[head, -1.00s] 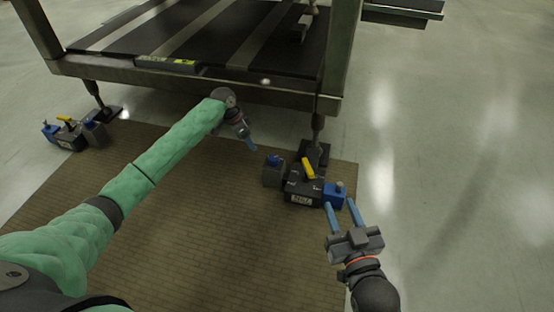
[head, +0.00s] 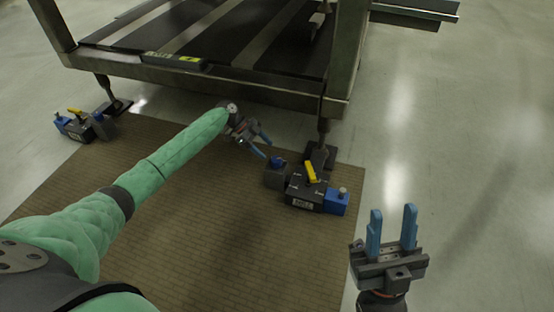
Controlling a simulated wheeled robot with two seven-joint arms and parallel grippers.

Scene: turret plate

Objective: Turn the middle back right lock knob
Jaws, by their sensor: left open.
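The near lock unit (head: 305,189) is a dark block on the mat by the table's right foot. It has a yellow lever (head: 311,171), a blue knob (head: 277,161) on a grey block at its left end, and a blue block with a grey knob (head: 342,192) at its right end. My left gripper (head: 263,147) is open, with its blue fingers just behind and left of the left blue knob; contact cannot be told. My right gripper (head: 393,222) is open and empty, over the floor right of the unit, fingers pointing up in the picture.
A second lock unit (head: 82,126) with a yellow lever sits by the left table foot. The metal-framed table (head: 200,80) stands over the back of the brown mat (head: 220,240). The floor at right (head: 470,180) is clear.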

